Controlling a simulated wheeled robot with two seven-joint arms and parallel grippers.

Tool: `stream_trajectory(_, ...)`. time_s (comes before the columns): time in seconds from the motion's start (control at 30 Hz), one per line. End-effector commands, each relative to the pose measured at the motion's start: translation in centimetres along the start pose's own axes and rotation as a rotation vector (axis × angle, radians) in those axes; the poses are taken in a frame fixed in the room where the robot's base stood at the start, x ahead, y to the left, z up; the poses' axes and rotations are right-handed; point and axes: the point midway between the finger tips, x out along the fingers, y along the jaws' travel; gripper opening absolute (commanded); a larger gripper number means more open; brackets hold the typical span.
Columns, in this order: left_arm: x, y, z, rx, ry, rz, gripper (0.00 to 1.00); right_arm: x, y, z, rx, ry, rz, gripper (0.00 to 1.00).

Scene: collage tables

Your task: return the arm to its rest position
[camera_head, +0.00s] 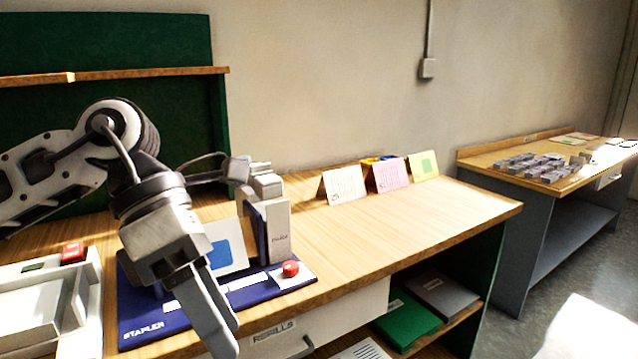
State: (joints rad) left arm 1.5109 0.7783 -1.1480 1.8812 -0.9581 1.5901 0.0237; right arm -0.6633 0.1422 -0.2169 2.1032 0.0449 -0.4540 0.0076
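My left arm comes in from the left edge, bent over the near left of the wooden table. Its gripper (231,335) points down toward the table's front, in front of the blue stapler board (140,329). The two grey fingers overlap in this view, so the gap between them is unclear. I see nothing held between them. My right gripper is not in view.
A grey tray (40,272) stands left. Folded cards (343,184) stand at the back. The table's right part is clear.

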Motion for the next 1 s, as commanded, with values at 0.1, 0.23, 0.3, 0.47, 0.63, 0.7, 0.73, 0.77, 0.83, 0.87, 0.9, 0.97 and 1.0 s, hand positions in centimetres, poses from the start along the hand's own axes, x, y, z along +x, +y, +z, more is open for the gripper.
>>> stream_trajectory(0.1,3.8,-2.3,2.6,-0.011,-0.151,-0.249,0.57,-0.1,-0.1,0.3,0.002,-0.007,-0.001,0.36)
stream_trajectory(0.23,5.8,-5.2,6.2,-0.100,-0.396,-0.578,0.57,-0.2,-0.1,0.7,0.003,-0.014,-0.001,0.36)
stream_trajectory(0.3,5.8,-6.0,7.9,-0.186,-0.537,-0.751,0.57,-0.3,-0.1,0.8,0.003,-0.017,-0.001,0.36)
stream_trajectory(0.47,4.4,-4.4,10.3,-0.481,-0.863,-1.109,0.57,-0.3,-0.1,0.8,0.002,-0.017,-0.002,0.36)
stream_trajectory(0.63,4.3,2.5,9.3,-0.939,-1.193,-1.408,0.57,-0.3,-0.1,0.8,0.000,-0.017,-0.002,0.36)
stream_trajectory(0.7,5.5,6.1,7.5,-1.170,-1.317,-1.497,0.57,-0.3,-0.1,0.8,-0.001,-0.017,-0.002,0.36)
stream_trajectory(0.73,6.3,7.7,6.4,-1.275,-1.367,-1.529,0.57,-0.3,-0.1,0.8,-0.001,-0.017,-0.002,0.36)
stream_trajectory(0.77,7.3,9.2,5.2,-1.384,-1.414,-1.556,0.57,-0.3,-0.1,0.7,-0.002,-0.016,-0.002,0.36)
stream_trajectory(0.83,10.2,12.4,1.8,-1.647,-1.512,-1.597,0.57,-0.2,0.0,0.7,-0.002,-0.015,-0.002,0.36)
stream_trajectory(0.87,11.6,13.5,0.3,-1.757,-1.547,-1.606,0.57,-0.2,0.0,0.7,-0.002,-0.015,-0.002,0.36)
stream_trajectory(0.9,13.5,14.6,-1.9,-1.900,-1.586,-1.609,0.57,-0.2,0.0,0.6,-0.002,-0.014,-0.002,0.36)
stream_trajectory(0.97,16.5,15.8,-5.1,-2.108,-1.633,-1.601,0.57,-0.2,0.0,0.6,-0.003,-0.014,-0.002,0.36)
stream_trajectory(1.0,18.4,16.2,-7.2,2.149,1.588,1.525,0.57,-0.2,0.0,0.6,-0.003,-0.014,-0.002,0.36)
